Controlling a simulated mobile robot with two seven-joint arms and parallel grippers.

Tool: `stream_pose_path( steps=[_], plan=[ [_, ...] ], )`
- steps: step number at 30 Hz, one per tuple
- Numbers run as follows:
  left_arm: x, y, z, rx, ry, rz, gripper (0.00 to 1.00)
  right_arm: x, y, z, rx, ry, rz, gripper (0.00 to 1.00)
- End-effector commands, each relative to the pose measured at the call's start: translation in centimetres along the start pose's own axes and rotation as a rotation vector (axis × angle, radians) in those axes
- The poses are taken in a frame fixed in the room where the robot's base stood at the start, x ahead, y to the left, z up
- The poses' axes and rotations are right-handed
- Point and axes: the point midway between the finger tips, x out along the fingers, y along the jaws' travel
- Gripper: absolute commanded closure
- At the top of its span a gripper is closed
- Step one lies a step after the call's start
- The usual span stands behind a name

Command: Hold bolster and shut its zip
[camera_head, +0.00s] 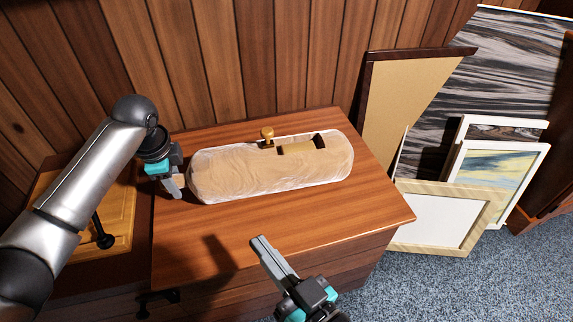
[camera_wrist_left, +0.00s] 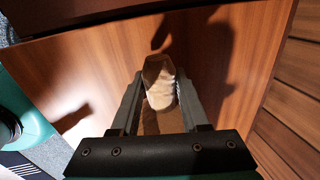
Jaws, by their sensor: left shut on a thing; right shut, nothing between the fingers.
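The bolster (camera_head: 230,175), a pale tan cylinder with a whitish, wrinkled cover, lies lengthwise on the wooden cabinet top. A brass-coloured zip pull (camera_head: 267,137) stands up on its upper back side. To the right of the pull is an open slot (camera_head: 300,147), dark at its right end. My left gripper (camera_head: 177,187) is at the bolster's left end, shut on it. In the left wrist view the bolster's end (camera_wrist_left: 160,88) shows between the fingers. My right gripper (camera_head: 260,244) is shut and empty, in front of the bolster and apart from it.
The cabinet top (camera_head: 350,215) is clear in front of and to the right of the bolster. A wood-paneled wall (camera_head: 230,60) rises behind. Several framed pictures (camera_head: 497,185) lean at the right. A lighter wooden panel (camera_head: 118,215) with a black knob is at the left.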

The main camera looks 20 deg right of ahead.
Motion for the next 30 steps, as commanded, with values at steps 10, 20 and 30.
stream_pose_path(
  steps=[10,20,30],
  plan=[
    [-0.03,-0.02,0.0,0.0,0.0,0.0,1.0,0.0,0.0,-0.01,0.0,0.0,0.0,1.0],
    [0.03,0.0,0.01,-0.001,0.0,0.0,1.0,0.0,-0.06,-0.27,0.0,0.0,0.0,1.0],
    [0.14,0.02,0.01,-0.001,0.0,0.0,1.0,0.0,-0.06,-0.27,0.0,0.0,0.0,1.0]
  ],
)
